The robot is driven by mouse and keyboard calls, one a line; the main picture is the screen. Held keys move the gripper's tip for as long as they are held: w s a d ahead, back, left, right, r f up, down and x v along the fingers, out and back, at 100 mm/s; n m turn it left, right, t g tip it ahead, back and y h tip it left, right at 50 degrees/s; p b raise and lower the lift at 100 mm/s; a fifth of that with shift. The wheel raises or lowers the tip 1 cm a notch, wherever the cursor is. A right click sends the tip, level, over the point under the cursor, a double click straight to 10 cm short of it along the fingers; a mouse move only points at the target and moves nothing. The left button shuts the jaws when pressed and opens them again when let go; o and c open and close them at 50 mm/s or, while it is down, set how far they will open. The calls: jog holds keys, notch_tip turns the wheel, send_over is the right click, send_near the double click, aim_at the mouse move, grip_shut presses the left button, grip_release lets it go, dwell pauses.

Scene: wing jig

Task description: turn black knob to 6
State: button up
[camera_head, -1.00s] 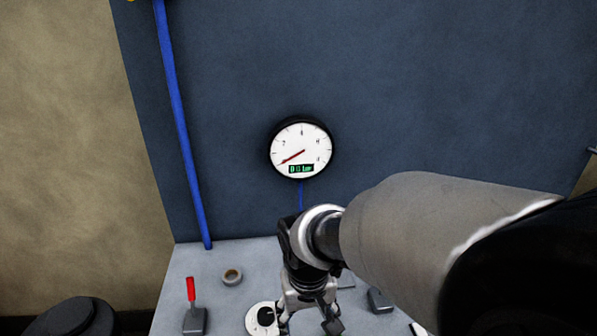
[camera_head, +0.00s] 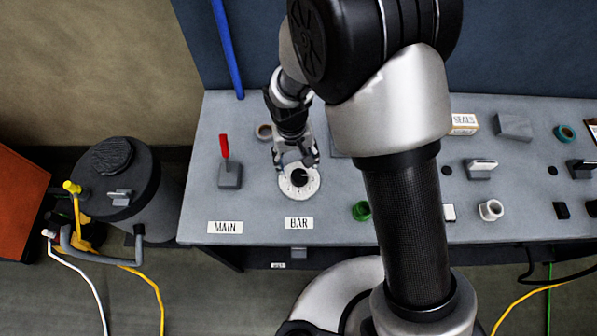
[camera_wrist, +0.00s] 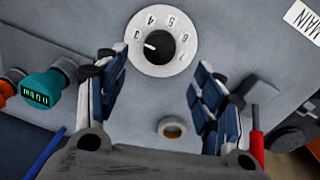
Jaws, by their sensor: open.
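The black knob (camera_head: 299,177) sits on a round white dial (camera_head: 299,192) on the grey bench top, above the BAR label. In the wrist view the knob (camera_wrist: 162,46) shows a white mark pointing left, close to the 3 on the dial (camera_wrist: 150,67). The digits 3 to 7 run around the dial's far side, with 6 at its right. My gripper (camera_head: 296,156) points down just behind the knob. In the wrist view my gripper (camera_wrist: 158,90) is open, with nothing between its fingers; the knob lies beyond the fingertips, apart from them.
A red-handled lever (camera_head: 225,150) stands left of the dial, and a tape roll (camera_head: 264,131) lies behind it. A green ring (camera_head: 362,210) and a white nut (camera_head: 490,210) are to the right. A teal device with a display (camera_wrist: 42,95) shows at the wrist view's left.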

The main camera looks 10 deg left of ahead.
aim_at(298, 174)
jog(key=f, duration=0.6)
jog(key=f+b, duration=0.1)
jog(key=f, duration=0.1)
jog(key=shift+w+d+f, duration=0.15)
jog(key=shift+d+f, duration=0.1)
jog(key=shift+f, duration=0.15)
jog(key=shift+c, duration=0.4)
jog(key=c, duration=1)
